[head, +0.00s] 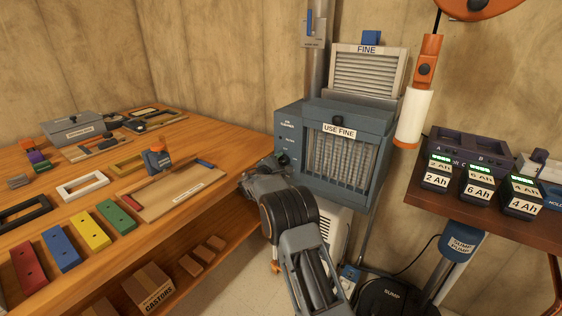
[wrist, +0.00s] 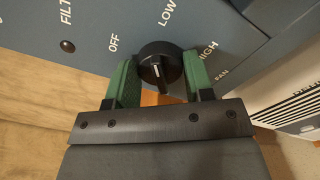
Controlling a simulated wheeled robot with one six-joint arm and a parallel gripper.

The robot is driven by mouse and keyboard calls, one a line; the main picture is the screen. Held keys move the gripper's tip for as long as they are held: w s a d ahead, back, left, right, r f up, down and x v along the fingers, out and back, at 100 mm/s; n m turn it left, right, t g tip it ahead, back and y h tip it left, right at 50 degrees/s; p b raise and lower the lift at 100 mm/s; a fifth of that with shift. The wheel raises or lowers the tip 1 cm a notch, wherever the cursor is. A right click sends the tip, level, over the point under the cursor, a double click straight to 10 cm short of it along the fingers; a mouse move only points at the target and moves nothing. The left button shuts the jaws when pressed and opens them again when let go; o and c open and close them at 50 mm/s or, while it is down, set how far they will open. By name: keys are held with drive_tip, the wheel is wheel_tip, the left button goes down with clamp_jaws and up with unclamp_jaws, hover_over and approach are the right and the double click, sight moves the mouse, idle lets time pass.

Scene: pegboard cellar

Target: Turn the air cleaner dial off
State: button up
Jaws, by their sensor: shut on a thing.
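The air cleaner (head: 292,120) is a blue-grey box on the back wall with a "USE FINE" tag on its front. In the wrist view its panel (wrist: 90,50) shows the dial (wrist: 158,54), a round black knob with a raised bar and a pale mark. The labels OFF, LOW and HIGH stand around it. I cannot tell for certain which label the dial is set to. My gripper (wrist: 159,72) is shut on the dial, one green finger pad on each side. In the head view my gripper (head: 268,172) is at the cleaner's left side and largely hides the dial.
A wooden bench (head: 215,135) fills the left, with coloured blocks and a tray on it. A shelf with battery packs (head: 478,188) is at the right. An orange and white hanging fixture (head: 413,115) hangs right of the cleaner. A sump unit (head: 390,295) stands on the floor.

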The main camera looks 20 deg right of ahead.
drive_tip(key=n+p, duration=0.3)
drive_tip(key=n, duration=0.3)
drive_tip(key=shift+r, duration=0.1)
drive_tip(key=shift+n+p, duration=1.3)
drive_tip(key=shift+n, duration=0.8)
drive_tip(key=shift+f+n, duration=0.25)
drive_tip(key=shift+n, duration=0.05)
drive_tip(key=o, duration=0.9)
drive_tip(key=shift+r, duration=0.1)
drive_tip(key=shift+o, duration=0.2)
drive_tip(key=p+v, duration=0.1)
drive_tip(key=v, duration=1.3)
